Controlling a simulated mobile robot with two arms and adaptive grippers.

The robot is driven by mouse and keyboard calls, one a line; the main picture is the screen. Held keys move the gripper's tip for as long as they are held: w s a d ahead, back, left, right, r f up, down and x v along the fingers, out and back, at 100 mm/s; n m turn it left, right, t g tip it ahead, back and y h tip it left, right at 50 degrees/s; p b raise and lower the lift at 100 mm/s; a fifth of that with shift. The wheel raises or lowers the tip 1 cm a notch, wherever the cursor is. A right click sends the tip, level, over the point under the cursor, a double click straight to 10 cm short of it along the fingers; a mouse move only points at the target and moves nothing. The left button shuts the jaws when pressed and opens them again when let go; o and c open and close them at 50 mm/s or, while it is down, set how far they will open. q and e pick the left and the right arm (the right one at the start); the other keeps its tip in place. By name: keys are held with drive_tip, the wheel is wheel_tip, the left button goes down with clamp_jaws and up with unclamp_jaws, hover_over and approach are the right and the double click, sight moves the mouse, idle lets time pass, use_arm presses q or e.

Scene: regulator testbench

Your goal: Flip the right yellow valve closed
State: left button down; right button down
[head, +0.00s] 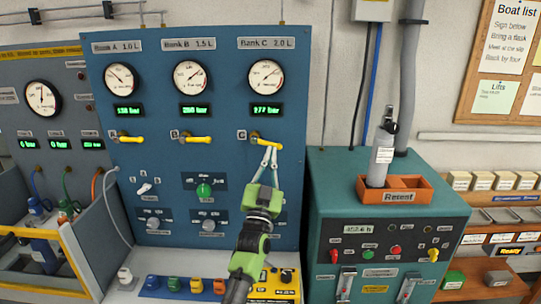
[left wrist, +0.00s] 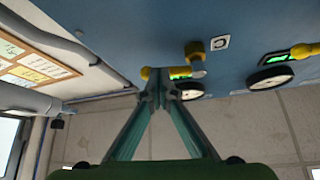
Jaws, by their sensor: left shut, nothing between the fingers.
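The right yellow valve (head: 266,141) is on the blue panel under the Bank C gauge. Its handle points right and tilts slightly down. My left gripper (head: 268,151) is shut and empty, its fingertips just below the handle in the head view. In the left wrist view, the valve's yellow parts (left wrist: 181,72) show right behind the fingertips (left wrist: 160,87), which hide part of the handle. I cannot tell whether they touch it. My right gripper is not in view.
The Bank B valve (head: 198,139) and Bank A valve (head: 131,139) have roughly level handles to the left. A teal box (head: 330,190) stands to the right, carrying an orange tray (head: 408,195) with a grey cylinder (head: 382,155).

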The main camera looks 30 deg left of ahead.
use_arm(q)
drive_tip(key=n+y, duration=0.1)
drive_tip(key=r+n+y, duration=0.1)
drive_tip(key=n+g+b, duration=0.1)
drive_tip(key=n, duration=0.1)
drive_tip(key=shift+w+d+r+y, duration=0.15)
drive_tip(key=shift+d+r+y, duration=0.15)
drive_tip(key=shift+d+y, duration=0.1)
